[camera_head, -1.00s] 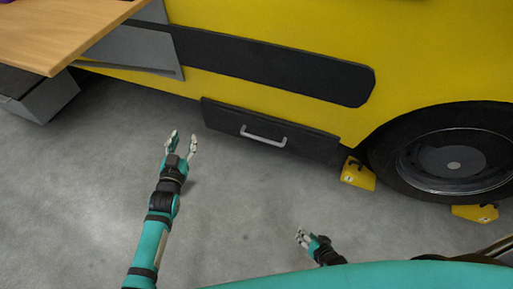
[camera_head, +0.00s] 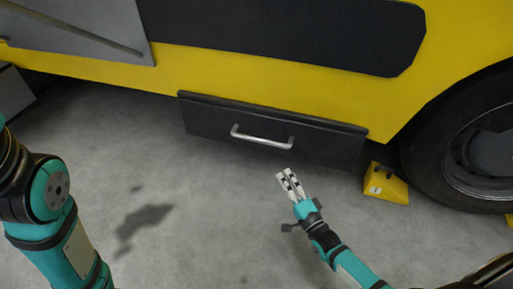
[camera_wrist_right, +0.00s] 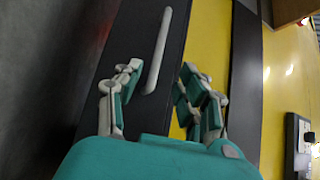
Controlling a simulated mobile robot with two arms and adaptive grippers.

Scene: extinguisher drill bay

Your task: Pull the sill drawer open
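The sill drawer (camera_head: 330,146) is a dark panel low on the side of the yellow vehicle and looks shut. Its pale bar handle (camera_head: 262,137) runs across the front. My right gripper (camera_head: 284,172) is just below and in front of the handle's right end, apart from it. In the right wrist view, the fingers of my right gripper (camera_wrist_right: 162,72) are spread with nothing between them. The handle (camera_wrist_right: 160,50) shows beyond the fingertips, between them in the picture, against the dark drawer front (camera_wrist_right: 125,45). My left arm is at the left edge; its gripper is out of view.
A wheel (camera_head: 480,145) and a yellow wheel chock (camera_head: 385,184) are right of the drawer. A grey panel (camera_head: 95,30) hangs at the upper left. The grey floor (camera_head: 200,215) in front of the drawer is clear.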

